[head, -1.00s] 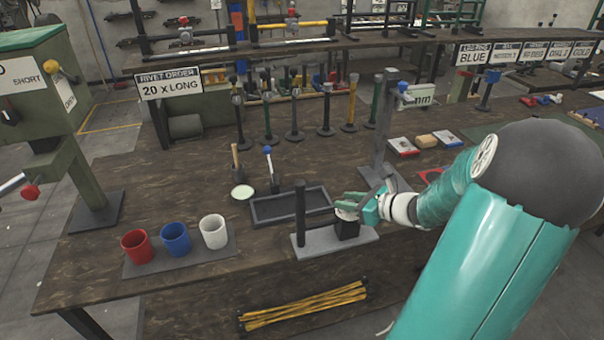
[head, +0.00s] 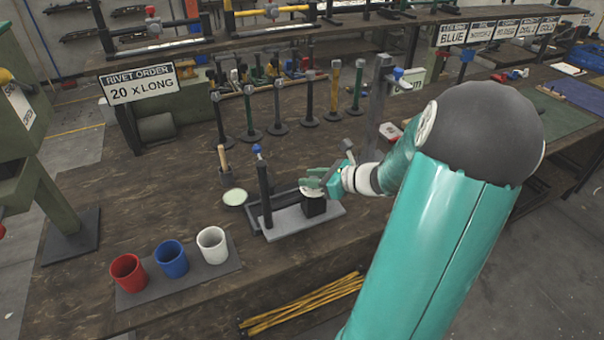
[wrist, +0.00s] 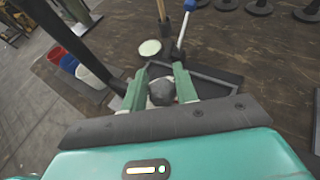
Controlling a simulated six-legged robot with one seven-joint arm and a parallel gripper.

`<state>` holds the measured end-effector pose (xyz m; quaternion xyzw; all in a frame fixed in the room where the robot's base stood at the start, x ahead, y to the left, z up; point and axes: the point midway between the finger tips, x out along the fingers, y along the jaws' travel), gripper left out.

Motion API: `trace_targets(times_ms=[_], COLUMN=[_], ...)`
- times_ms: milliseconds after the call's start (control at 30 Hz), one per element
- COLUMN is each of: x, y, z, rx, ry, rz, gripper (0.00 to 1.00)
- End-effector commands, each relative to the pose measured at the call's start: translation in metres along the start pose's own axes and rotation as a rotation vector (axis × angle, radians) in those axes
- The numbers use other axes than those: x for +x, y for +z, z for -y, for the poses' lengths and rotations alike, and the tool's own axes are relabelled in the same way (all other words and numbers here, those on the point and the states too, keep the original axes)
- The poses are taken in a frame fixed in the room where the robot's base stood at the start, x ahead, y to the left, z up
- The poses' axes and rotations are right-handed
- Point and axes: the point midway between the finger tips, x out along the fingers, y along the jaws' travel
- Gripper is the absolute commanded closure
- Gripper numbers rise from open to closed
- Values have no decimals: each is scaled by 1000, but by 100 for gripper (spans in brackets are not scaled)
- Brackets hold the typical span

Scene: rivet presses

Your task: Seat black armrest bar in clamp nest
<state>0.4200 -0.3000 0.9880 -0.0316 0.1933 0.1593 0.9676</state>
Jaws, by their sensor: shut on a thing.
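My gripper (head: 310,189) is directly over a black block (head: 314,208) on a grey plate (head: 297,222). In the wrist view, its two green fingers are shut on a dark grey rounded piece (wrist: 162,92). A pale patch shows just under the fingers. A black bar (head: 265,198) stands upright at the plate's left end; it also slants across the upper left of the wrist view (wrist: 72,42). Whether this is the armrest bar, I cannot tell. I cannot pick out the clamp nest for certain, nor whether the plate touches the table.
A shallow dark tray (head: 249,214) lies behind the plate, partly covered by it. Red (head: 128,272), blue (head: 172,259) and white (head: 212,244) cups stand left. A grey column (head: 378,100) rises behind the arm.

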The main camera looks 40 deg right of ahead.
Motion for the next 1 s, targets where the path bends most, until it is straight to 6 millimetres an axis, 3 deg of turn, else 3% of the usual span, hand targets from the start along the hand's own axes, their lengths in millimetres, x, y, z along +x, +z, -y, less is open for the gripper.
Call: trace_targets(times_ms=[567, 1000], x=[-10, 15], y=[0, -3], z=[0, 14], rx=[0, 1], ry=[-3, -2], rz=[10, 12], gripper=[100, 100])
